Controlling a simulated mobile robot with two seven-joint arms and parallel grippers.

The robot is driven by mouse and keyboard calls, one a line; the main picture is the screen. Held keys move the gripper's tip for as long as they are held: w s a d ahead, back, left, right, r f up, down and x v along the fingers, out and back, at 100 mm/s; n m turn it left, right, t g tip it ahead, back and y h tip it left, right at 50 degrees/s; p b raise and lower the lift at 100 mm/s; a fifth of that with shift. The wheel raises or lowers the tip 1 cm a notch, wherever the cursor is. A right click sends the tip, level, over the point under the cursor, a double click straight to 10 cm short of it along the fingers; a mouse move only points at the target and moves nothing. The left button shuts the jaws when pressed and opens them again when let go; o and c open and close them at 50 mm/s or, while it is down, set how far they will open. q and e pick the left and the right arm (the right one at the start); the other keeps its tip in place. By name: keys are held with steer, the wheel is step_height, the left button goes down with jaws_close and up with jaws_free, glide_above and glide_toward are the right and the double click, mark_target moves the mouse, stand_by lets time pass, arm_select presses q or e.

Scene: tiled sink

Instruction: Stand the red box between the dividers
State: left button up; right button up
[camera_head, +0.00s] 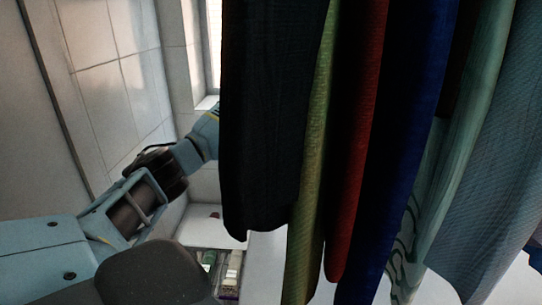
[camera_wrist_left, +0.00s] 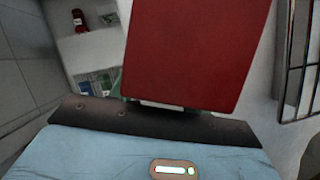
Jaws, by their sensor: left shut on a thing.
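The red box (camera_wrist_left: 195,50) fills the upper middle of the left wrist view, very close to the camera and slightly tilted in the picture. My left gripper (camera_wrist_left: 155,106) is shut on the red box; its fingertips are mostly hidden behind the box. In the head view my left arm comes in from the left, and its gripper and the box are hidden behind hanging cloths. A dark wire rack (camera_wrist_left: 300,62) stands at the right edge of the left wrist view, apart from the box; I cannot tell whether its bars are the dividers. My right gripper is not in view.
Several hanging cloths, including a black one (camera_head: 270,110) and a red one (camera_head: 356,140), block much of the head view. Packed small items (camera_head: 222,270) sit low behind my arm. A dark red bottle (camera_wrist_left: 79,20) stands on a white shelf. Tiled wall (camera_head: 110,90) is at left.

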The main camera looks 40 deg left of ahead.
arm_select(q)
steer(key=o, duration=1.2)
steer(key=shift+o, duration=0.2)
steer(key=shift+f, duration=0.1)
steer(key=v, duration=1.2)
steer(key=shift+o, duration=0.4)
